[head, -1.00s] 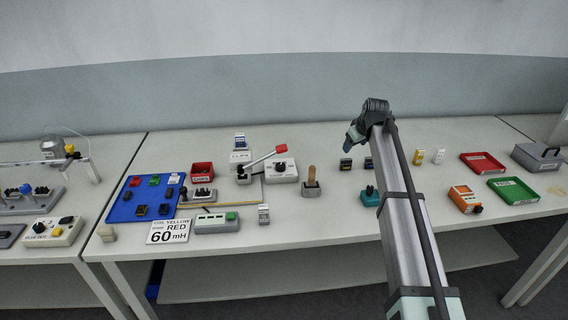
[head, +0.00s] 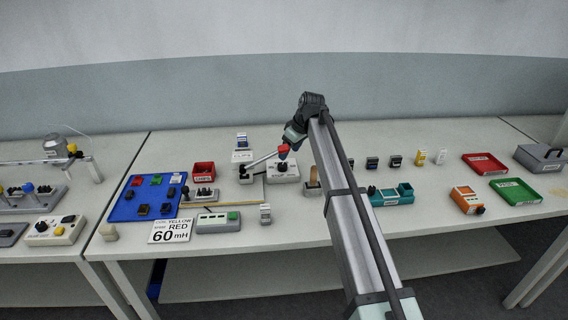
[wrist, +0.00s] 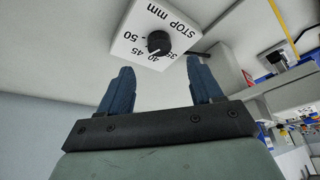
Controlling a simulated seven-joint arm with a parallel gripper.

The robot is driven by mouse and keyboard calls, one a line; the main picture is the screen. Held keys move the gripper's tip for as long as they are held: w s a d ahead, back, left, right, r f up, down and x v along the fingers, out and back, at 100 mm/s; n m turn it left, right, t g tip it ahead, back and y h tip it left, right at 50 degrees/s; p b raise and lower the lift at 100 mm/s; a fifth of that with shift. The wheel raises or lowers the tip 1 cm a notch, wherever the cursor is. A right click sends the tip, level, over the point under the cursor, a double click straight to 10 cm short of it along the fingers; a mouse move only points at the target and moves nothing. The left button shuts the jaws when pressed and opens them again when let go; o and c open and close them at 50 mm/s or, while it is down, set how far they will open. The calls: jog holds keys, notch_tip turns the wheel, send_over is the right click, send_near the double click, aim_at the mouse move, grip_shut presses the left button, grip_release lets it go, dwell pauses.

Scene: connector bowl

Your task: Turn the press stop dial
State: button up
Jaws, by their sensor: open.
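The press stop dial is a black knob (wrist: 158,42) on a white box marked "STOP mm", with 35, 40, 45 and 50 around the knob. In the wrist view the pointer seems to be near 40. In the head view the white box (head: 277,177) stands behind the press lever, its knob mostly hidden by my gripper. My gripper (wrist: 163,70) is open and empty, its two blue fingers spread on either side below the knob in the picture, apart from it. In the head view my gripper (head: 286,150) is above the box.
The red-tipped press lever (head: 265,158) reaches close to my gripper. A wooden-handled tool (head: 312,178) stands right of the box, partly behind my arm. A red bin (head: 204,171) and a blue board (head: 125,207) lie to the left.

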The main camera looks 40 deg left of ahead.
aim_at(283, 165)
jog(key=x, duration=0.7)
jog(key=shift+a+f, duration=0.1)
jog(key=shift+f, duration=0.15)
jog(key=c, duration=1.1)
